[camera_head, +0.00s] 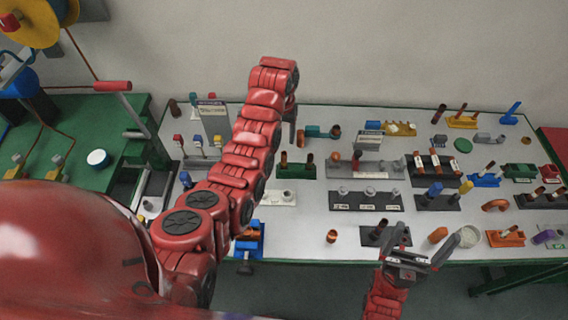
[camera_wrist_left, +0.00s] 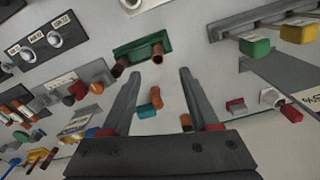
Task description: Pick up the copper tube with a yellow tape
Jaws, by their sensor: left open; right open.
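I cannot make out yellow tape on any copper tube for certain. A green holder (camera_head: 297,172) with two upright copper tubes stands near mid-table; it also shows in the left wrist view (camera_wrist_left: 141,50). My left gripper (camera_head: 291,112) points down above the table at the back, mostly hidden by its wrist. In the left wrist view its fingers (camera_wrist_left: 157,88) are spread and empty. A teal piece (camera_wrist_left: 148,110) with a copper end lies below, between them in the picture. My right gripper (camera_head: 408,257) is open and empty at the table's front edge.
The white table (camera_head: 300,225) is crowded with holders and fittings. A yellow holder (camera_head: 462,121) with copper tubes stands at the back right. A black holder (camera_head: 438,200) carries a blue and a yellow-topped piece. A green bench (camera_head: 110,118) stands at left; a wall closes the back.

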